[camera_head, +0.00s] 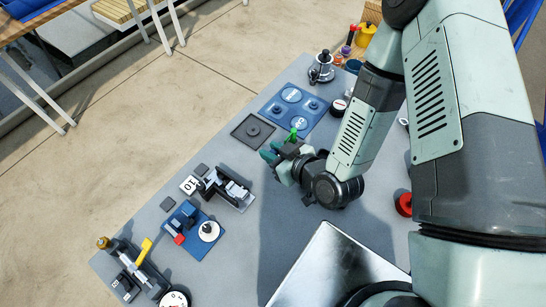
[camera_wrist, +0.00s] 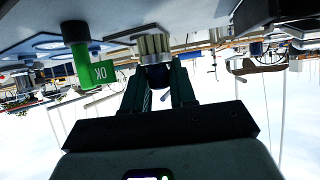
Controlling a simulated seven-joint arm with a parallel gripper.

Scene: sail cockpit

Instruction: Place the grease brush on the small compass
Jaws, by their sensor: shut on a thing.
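My gripper (camera_head: 272,154) is over the middle of the grey worktop, its teal fingers pointing left. In the wrist view, the fingers (camera_wrist: 160,85) are closed around a dark piece with a pale ribbed end beyond it, which I take to be the grease brush (camera_wrist: 154,45). In the head view the brush cannot be made out at the fingers. A small round white-faced item (camera_head: 338,105) lies right of the blue panel and may be the small compass. Another white dial with a red mark (camera_head: 174,299) is at the front left, so I cannot tell which is the compass.
A dark square tray (camera_head: 252,131) and a blue panel (camera_head: 275,112) lie behind. A shiny metal plate (camera_head: 335,265) lies in front.

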